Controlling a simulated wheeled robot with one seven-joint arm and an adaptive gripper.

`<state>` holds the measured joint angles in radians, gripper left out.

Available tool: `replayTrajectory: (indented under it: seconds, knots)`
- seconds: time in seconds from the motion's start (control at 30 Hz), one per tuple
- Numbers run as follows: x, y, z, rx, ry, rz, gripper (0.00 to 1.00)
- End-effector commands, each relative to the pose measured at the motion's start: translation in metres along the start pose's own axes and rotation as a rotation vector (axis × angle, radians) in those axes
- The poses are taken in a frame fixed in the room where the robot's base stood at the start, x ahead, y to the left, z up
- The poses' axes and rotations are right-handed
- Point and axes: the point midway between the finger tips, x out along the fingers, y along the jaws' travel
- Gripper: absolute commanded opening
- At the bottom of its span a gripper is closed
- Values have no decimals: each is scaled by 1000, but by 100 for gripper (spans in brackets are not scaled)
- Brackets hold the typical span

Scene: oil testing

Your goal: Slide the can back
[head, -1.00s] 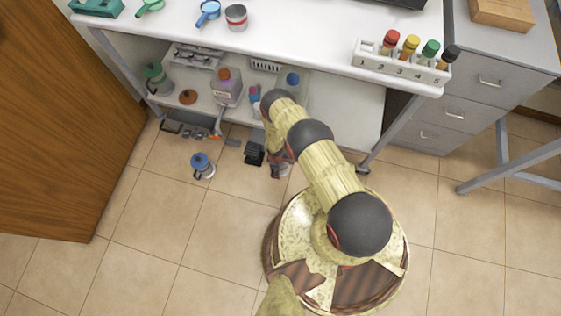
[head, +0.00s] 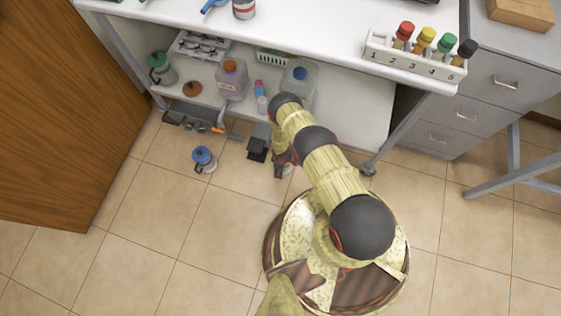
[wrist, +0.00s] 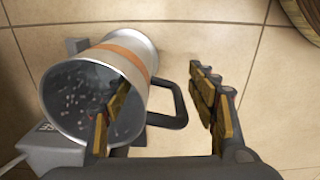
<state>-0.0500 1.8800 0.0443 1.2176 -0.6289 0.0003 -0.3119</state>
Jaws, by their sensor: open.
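A silver can (wrist: 110,75) with an orange band and a dark side handle fills the left of the wrist view. It looks tilted, its open mouth facing my camera, with small bright bits inside. My gripper (wrist: 160,105) is open. Its left finger overlaps the can's mouth; I cannot tell whether it is inside or in front. Its right finger is outside, to the right of the handle (wrist: 172,112), so the handle shows between the fingers. In the head view my gripper (head: 281,172) is low over the floor, and my arm mostly hides what is beside it.
A grey box (wrist: 60,150) sits against the can's lower left. The lower shelf (head: 350,110) holds bottles. A table leg (head: 395,135) rises at right; open tiles lie in front.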

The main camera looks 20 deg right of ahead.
Motion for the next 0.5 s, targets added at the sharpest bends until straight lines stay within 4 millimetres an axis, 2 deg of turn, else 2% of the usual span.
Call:
replayTrajectory:
  seconds: [0.03, 0.2, 0.5]
  knots:
    - [12, 0, 0, 0, 0, 0, 58]
    - [29, 0, 0, 0, 0, 0, 58]
    - [39, 0, 0, 0, 0, 1, 58]
